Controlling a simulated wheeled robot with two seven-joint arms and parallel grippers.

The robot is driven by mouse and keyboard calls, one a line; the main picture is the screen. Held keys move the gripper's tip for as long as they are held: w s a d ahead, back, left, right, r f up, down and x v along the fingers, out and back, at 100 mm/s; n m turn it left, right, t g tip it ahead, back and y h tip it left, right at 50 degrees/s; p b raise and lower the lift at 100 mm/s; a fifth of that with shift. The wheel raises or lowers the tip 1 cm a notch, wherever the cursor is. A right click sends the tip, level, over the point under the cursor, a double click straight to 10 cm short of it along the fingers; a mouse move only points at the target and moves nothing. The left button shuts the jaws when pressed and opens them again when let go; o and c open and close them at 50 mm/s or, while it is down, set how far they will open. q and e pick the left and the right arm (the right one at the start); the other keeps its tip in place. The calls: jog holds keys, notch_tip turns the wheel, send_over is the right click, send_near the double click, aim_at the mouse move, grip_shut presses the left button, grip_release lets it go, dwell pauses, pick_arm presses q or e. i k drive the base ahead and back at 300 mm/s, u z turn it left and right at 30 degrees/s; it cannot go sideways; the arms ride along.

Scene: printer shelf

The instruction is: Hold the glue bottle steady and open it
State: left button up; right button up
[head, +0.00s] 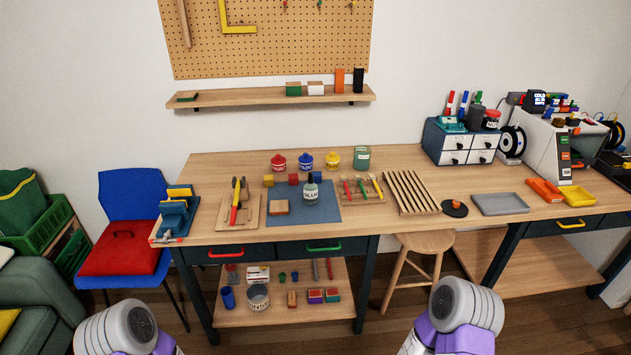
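The glue bottle (311,194) stands upright on the blue mat (325,214) in the middle of the wooden workbench. It has a pale body with a dark-lettered label and a rounded greyish top. Nothing of mine touches it. Only grey and purple parts of my two arms show at the bottom edge, one at the left and one at the right. Neither gripper is in view, so whether they hold anything is hidden.
Small blocks lie near the bottle, and a wooden block (279,207) sits on the mat. Brushes (362,188) and a slatted rack (409,193) are to the right, a clamp (176,215) to the left. Jars (305,161) stand behind. A stool (424,243) stands below the front edge.

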aim_at(310, 188)
jog(key=k, duration=0.65)
jog(key=u, duration=0.5)
jog(key=i, duration=1.7)
jog(key=z, duration=0.8)
